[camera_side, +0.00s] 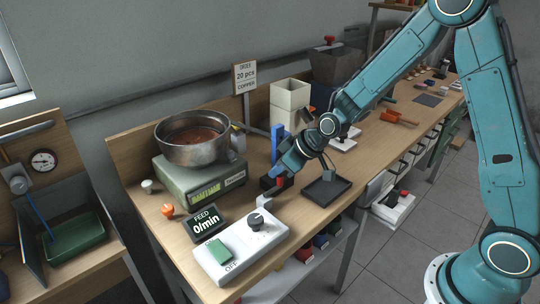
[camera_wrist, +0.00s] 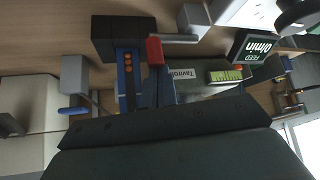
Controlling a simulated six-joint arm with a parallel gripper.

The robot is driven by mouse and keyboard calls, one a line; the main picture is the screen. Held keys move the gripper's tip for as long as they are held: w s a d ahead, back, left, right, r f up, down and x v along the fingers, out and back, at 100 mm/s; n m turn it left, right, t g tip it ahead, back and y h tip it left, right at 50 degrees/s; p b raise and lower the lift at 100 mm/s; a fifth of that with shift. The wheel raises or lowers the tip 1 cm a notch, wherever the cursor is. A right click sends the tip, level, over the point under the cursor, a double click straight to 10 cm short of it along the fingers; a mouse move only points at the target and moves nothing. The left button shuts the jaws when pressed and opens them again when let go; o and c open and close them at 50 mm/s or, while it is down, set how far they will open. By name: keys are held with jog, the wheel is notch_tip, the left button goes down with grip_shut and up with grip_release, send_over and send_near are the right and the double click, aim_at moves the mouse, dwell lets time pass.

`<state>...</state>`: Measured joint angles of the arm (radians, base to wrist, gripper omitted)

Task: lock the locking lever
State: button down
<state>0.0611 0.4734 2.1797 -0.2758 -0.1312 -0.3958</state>
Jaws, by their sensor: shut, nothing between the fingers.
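A small red part (camera_wrist: 155,51), which looks like the lever, sits on a black block (camera_wrist: 118,38) with a blue upright (camera_wrist: 130,85) in the wrist view. A silver rod (camera_wrist: 180,38) extends right from the block. In the side view the red part (camera_side: 279,182) and black block (camera_side: 268,183) are partly hidden below my gripper (camera_side: 282,170). Whether the lever is locked cannot be told. My gripper is shut and empty, close above the red part; contact cannot be told. A broad dark shape, probably my gripper (camera_wrist: 160,118), fills the lower wrist view.
A metal bowl (camera_side: 195,140) stands on a green scale (camera_side: 203,178) left of my gripper. A white control box (camera_side: 238,250) and FEED display (camera_side: 207,221) are in front. A black tray (camera_side: 327,189) lies to the right. Cream bins (camera_side: 290,97) stand behind.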

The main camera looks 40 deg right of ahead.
aim_at(280, 179)
jog(key=shift+s+m, duration=0.15)
jog(key=shift+m, duration=0.15)
jog(key=shift+s+a+m+t+h, duration=0.1)
jog(key=shift+s+m+t+h, duration=0.3)
jog(key=shift+m+h, duration=0.55)
jog(key=s+m+h, duration=0.1)
jog(key=m, duration=0.1)
jog(key=s+m+h, duration=0.1)
jog(key=m, duration=0.1)
jog(key=shift+a+h, duration=0.25)
jog(key=shift+a, duration=0.05)
jog(key=shift+s+a+m+g+h, duration=0.25)
jog(key=shift+m+h, duration=0.3)
jog(key=shift+m, duration=0.35)
jog(key=shift+s+a+m+g+h, duration=0.15)
jog(key=shift+s+m+g+h, duration=0.2)
jog(key=shift+m+h, duration=0.35)
jog(key=m, duration=0.1)
jog(key=m+g+h, duration=0.1)
jog(key=m, duration=0.1)
jog(key=shift+s+a, duration=0.2)
jog(key=shift+a, duration=0.1)
jog(key=shift+d+h, duration=0.1)
jog(key=shift+h, duration=0.15)
jog(key=shift+s, duration=0.3)
jog(key=shift+s+d, duration=0.1)
jog(key=shift+s, duration=0.45)
